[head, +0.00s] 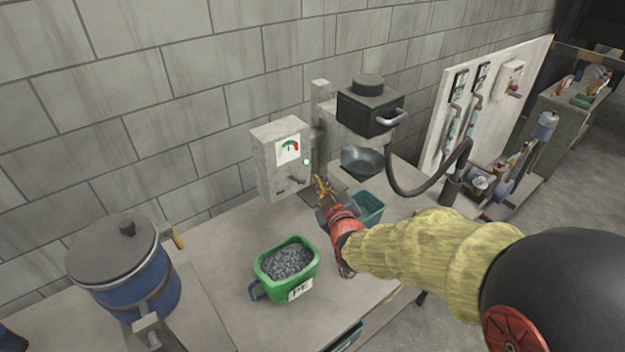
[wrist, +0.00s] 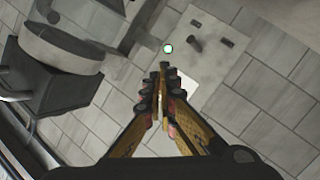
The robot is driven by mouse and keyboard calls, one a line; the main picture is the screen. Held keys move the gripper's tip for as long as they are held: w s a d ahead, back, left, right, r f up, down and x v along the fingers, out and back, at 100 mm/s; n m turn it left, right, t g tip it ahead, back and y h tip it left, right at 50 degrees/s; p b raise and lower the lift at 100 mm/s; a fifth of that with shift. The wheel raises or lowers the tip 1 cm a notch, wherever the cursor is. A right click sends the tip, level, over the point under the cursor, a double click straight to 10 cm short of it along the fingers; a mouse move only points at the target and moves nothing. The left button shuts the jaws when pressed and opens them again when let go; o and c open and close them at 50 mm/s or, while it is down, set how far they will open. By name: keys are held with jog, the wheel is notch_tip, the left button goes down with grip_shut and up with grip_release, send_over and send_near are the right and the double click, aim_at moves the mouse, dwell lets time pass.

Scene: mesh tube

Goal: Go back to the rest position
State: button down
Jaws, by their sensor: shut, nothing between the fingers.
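My gripper (head: 322,184) is at the end of my arm, which reaches in from the right in the head view. It is just in front of a grey control box (head: 270,160) with a dial and a small lever. In the wrist view my gripper (wrist: 162,72) has its fingers together with nothing between them. The same control box (wrist: 215,50) shows beyond the fingertips, with a small round light (wrist: 168,48) close to the tips. I cannot tell whether the tips touch the box.
A green bin of grey granules (head: 290,262) stands on the bench (head: 225,245). A teal bin (head: 370,205) is partly behind my arm. A dark machine head (head: 368,108) with a handle, a bowl (head: 362,162) and a black hose (head: 395,180) are close by. A blue lidded pot (head: 140,290) stands left.

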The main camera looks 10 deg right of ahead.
jog(key=shift+s+d, duration=0.15)
jog(key=shift+d, duration=0.05)
dwell(0.4)
jog(key=s+d+f+m+g, duration=0.1)
jog(key=s+f+m+g, duration=0.3)
jog(key=s+f+g, duration=0.6)
jog(key=s+d+r+m, duration=0.1)
jog(key=s+r, duration=0.3)
jog(key=s, duration=0.4)
jog(key=s+d+r+m+h, duration=0.1)
jog(key=s+d+r+m, duration=0.1)
jog(key=s+r, duration=0.3)
jog(key=s+d+r+m, duration=0.1)
jog(key=s+d+r, duration=0.2)
jog(key=s, duration=0.8)
jog(key=shift+s+d+r+h, duration=0.3)
jog(key=shift+d+r, duration=0.1)
jog(key=shift+r, duration=0.8)
